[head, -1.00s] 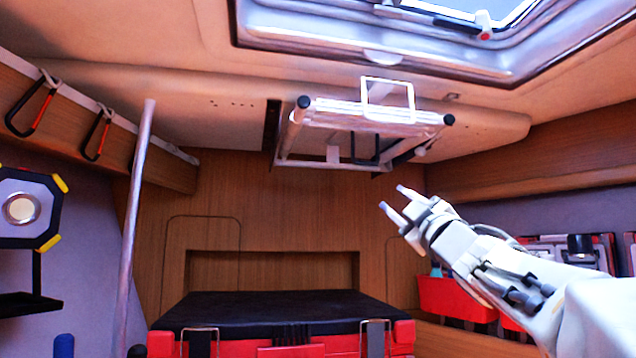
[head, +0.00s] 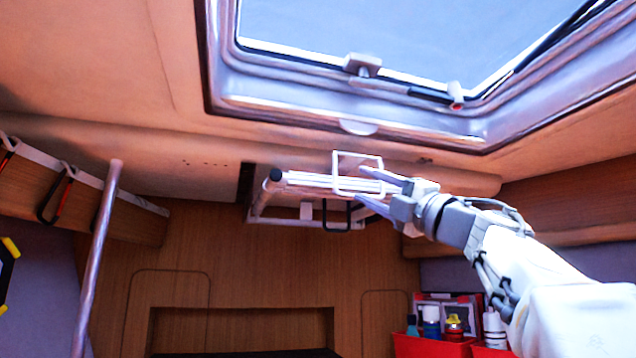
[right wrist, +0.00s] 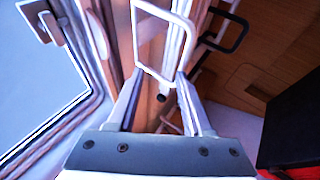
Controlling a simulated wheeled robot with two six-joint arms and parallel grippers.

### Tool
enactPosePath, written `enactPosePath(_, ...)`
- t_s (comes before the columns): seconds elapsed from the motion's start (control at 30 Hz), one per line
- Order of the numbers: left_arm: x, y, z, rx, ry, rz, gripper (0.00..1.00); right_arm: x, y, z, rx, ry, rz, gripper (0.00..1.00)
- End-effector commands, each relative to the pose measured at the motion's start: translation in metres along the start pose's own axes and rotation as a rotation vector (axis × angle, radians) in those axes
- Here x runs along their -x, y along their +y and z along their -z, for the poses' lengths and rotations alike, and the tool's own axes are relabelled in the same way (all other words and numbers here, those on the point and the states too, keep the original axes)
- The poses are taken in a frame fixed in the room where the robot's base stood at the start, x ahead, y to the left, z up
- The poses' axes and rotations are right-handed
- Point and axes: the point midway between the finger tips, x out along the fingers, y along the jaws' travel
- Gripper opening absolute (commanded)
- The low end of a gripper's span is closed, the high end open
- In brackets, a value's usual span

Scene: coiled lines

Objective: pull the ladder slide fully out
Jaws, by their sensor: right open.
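The ladder slide (head: 310,181) is a pale metal frame with dark end caps, mounted under the ceiling at the back. A white rectangular handle loop (head: 357,153) stands at its front edge, and a black loop (head: 336,228) hangs below. My right gripper (head: 362,184) is open at the front right of the ladder, its fingers covering part of the front rail. In the right wrist view the white loop (right wrist: 137,38) lies just ahead of the open fingertips (right wrist: 160,84), its lower end between them. I cannot tell whether they touch. My left gripper is not in view.
A roof window (head: 360,65) with a thick frame is above and near my right arm. An upright metal pole (head: 97,255) stands at the left. Red bins (head: 430,346) with bottles sit at the lower right. The space below the ladder is free.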

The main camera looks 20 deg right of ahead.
Motion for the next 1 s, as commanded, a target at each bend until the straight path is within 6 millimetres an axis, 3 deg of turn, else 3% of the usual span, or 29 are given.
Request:
enactPosePath(0.03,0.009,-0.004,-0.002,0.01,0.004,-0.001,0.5,-0.01,0.007,0.002,-0.001,0.008,-0.009,0.42)
enactPosePath(0.17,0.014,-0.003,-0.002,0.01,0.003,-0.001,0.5,-0.02,0.006,0.003,0.0,0.007,-0.009,0.42)
enactPosePath(0.5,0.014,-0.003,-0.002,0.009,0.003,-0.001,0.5,-0.022,0.003,0.002,0.002,0.004,-0.007,0.42)
enactPosePath(0.6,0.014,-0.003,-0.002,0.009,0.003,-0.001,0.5,-0.022,0.003,0.002,0.001,0.004,-0.007,0.04)
enactPosePath(0.63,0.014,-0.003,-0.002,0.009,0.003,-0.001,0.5,-0.022,0.003,0.002,0.001,0.004,-0.007,0.0)
enactPosePath(1.0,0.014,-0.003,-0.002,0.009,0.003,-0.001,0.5,-0.022,0.003,0.002,0.001,0.004,-0.006,0.0)
